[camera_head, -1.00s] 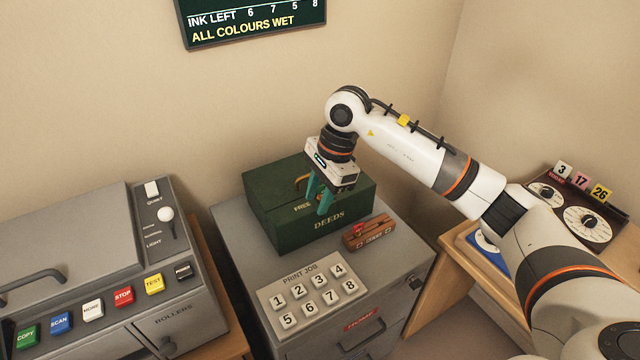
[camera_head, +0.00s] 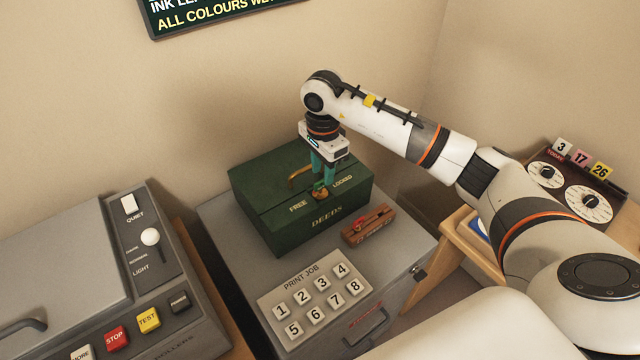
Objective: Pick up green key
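The dark green deeds box (camera_head: 262,200) stands on a grey cabinet, its lid closed. On its lid, between the words FREE and LOCKED, is a small brass lock plate (camera_head: 320,195). A small greenish piece at the plate may be the green key, but the fingers cover most of it. My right gripper (camera_head: 322,184) points down over the plate with its teal fingertips at it. The fingers look close together; whether they grip the key is too small to tell. My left gripper is not in view.
A brass handle (camera_head: 300,174) is on the lid beside the fingers. A small wooden block with a red piece (camera_head: 368,226) lies right of the box. A numbered PRINT JOB keypad (camera_head: 315,303) is in front. A grey copier (camera_head: 60,260) stands left, and dials (camera_head: 588,205) at right.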

